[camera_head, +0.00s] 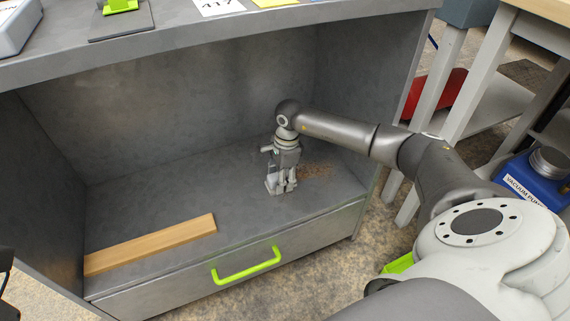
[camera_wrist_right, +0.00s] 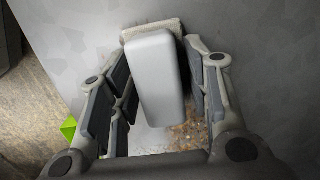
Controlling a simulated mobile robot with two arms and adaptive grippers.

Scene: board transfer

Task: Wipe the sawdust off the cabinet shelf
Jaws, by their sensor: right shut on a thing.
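The cabinet shelf (camera_head: 140,205) is a grey surface inside the open cabinet. A brown, speckled patch of sawdust (camera_head: 316,170) lies on its right part; sawdust also shows in the right wrist view (camera_wrist_right: 190,132). My right gripper (camera_head: 281,185) points down at the shelf, just left of the patch in the head view. In the right wrist view it is shut on a brush (camera_wrist_right: 155,70) with a smooth pale grey handle and a whitish, rough pad behind it. The gripper covers most of the brush in the head view. My left gripper is not in view.
A wooden board (camera_head: 155,245) lies along the shelf's front left. The cabinet's side walls and top (camera_head: 190,35) enclose the shelf. A drawer with a green handle (camera_head: 247,267) is below. A blue vacuum pump (camera_head: 530,181) stands at right. The shelf's middle left is clear.

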